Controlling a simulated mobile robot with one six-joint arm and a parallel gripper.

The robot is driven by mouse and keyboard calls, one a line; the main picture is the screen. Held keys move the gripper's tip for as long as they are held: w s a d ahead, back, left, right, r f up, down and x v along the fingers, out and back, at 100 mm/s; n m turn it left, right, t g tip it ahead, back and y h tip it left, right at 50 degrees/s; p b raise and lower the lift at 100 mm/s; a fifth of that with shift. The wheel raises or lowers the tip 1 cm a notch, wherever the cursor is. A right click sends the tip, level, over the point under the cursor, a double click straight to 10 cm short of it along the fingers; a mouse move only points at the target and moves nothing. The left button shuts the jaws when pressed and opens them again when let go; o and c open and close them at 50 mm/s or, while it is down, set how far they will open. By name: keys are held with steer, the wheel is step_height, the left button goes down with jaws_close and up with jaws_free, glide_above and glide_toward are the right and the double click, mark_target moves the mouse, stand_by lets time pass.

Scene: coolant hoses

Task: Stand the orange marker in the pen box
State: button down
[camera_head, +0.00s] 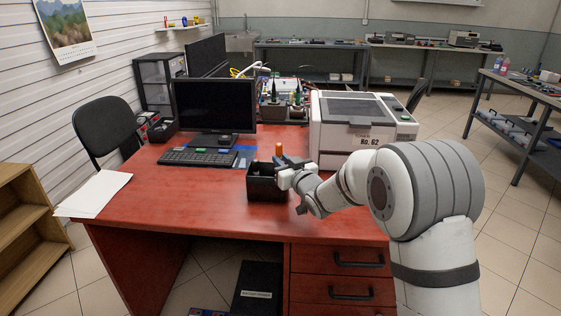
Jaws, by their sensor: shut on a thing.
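The pen box (262,188) is a black, open-topped box on the red desk, left of the white printer. The orange marker (279,150) shows as a short orange upright piece just above the box's far right side. My gripper (283,172) reaches in from the right and is shut on the marker at the box's right rim. The marker's lower part is hidden by the gripper and the box. I cannot tell whether its lower end is inside the box or touches the bottom.
The red desk (180,200) is clear left of the box, with white paper (93,194) at its left edge. Behind stand a monitor (215,105), a keyboard (198,157) and the printer (357,128) marked No. 62. A black chair (104,127) stands at the left.

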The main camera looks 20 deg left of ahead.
steer(key=shift+f, duration=0.1)
steer(key=c, duration=1.3)
jaws_free()
steer(key=shift+w, duration=0.1)
steer(key=shift+r+p, duration=2.25)
steer(key=shift+r, duration=2.25)
